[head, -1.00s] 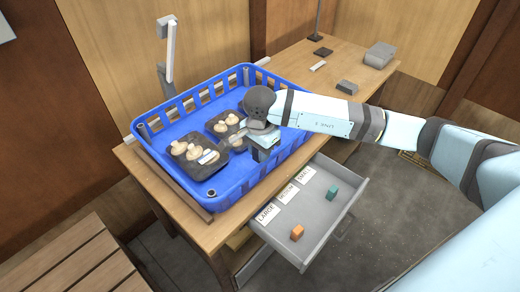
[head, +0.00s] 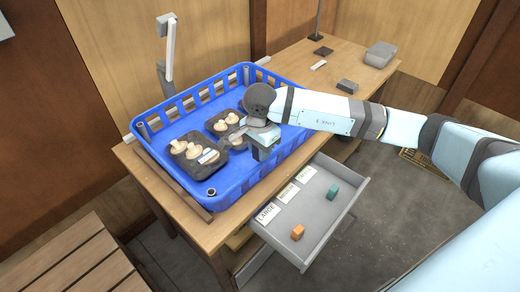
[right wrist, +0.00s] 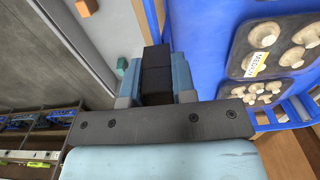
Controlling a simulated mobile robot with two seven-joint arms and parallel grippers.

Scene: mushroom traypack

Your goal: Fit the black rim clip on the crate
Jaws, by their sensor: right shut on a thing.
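My right gripper (head: 265,153) is at the crate's near long side, by the rim. In the right wrist view my right gripper (right wrist: 157,85) is shut on the black rim clip (right wrist: 156,68), a dark block between the fingers. The clip's far end lies close beside the crate wall in that view; I cannot tell whether it touches the rim. In the head view the clip is hidden. My left gripper is not in view.
Dark trays of mushrooms (head: 198,150) lie in the crate. Below the gripper, an open grey drawer (head: 325,225) holds labels, an orange cube (head: 297,232) and a teal cube (head: 332,192). Grey blocks (head: 347,87) stand on the table's back right.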

